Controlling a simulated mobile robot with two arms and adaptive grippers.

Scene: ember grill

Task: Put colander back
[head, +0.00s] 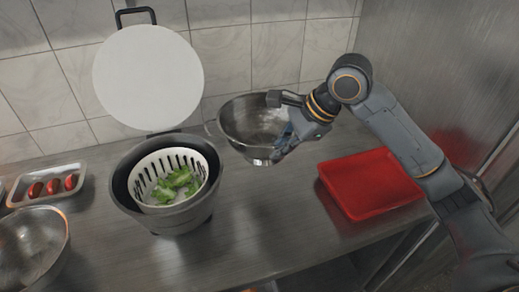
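The steel colander (252,121) is a round, shiny bowl with a loop handle on its left and a small foot below. It is in the middle of the head view, near the tiled wall. My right gripper (284,119) is at the colander's right rim. Its fingers look spread, one over the bowl's opening and one outside its right wall. Whether they touch the rim is unclear, and the right handle is hidden. The foot appears to be on the counter. My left gripper is out of view.
A grey bin (180,217) with a raised round white lid (148,77) stands left of the colander, holding a white slotted basket (150,163) with green leaves. A red tray (369,184) lies right. A sausage tray (75,169) and metal bowl (30,245) are far left. The front-middle counter is clear.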

